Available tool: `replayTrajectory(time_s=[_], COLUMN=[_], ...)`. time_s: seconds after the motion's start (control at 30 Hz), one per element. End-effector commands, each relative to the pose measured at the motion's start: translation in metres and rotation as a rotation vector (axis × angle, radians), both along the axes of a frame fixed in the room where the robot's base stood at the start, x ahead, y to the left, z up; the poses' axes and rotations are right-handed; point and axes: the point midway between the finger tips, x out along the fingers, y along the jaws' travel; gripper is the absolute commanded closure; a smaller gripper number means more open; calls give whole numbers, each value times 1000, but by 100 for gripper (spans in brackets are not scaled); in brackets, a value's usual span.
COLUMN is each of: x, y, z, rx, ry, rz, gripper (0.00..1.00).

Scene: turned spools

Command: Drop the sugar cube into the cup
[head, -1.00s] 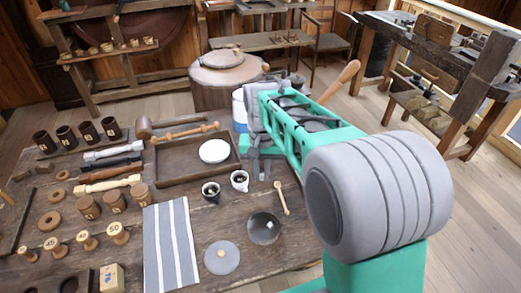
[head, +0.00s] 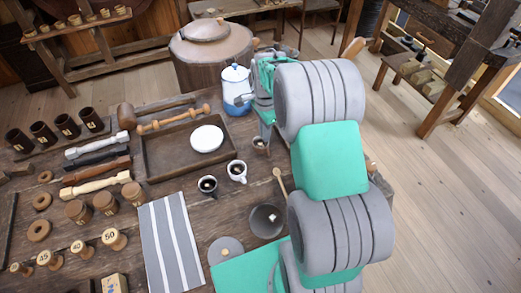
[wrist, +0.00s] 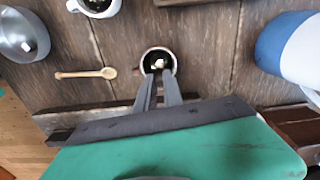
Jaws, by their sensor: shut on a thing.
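My gripper (wrist: 159,72) points down over a small cup (wrist: 146,60) with a dark inside. It is shut on a small pale sugar cube (wrist: 157,63), which shows between the fingertips over the cup's opening. How far the cube is above the cup's inside is hard to tell. In the head view the brownish cup (head: 260,148) stands just below my gripper (head: 266,134), partly covered by it. A white cup (head: 237,172) and a black cup (head: 208,187) stand nearby to the left.
A blue and white pot (head: 237,95) stands close behind my gripper. A wooden spoon (head: 280,183) lies between cup and bowl. A tray (head: 160,170) with a white dish, a striped cloth (head: 170,245) and a grey lid (head: 225,250) lie to the left.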

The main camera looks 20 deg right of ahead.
Motion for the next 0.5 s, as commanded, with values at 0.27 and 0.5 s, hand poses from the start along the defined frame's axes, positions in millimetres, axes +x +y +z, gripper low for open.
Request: replayTrajectory(time_s=[0.27, 0.5], x=[1, 1], y=[2, 2], z=[-10, -10], rx=[-1, -1], ry=[-2, -2], rz=[4, 6], gripper=[100, 74])
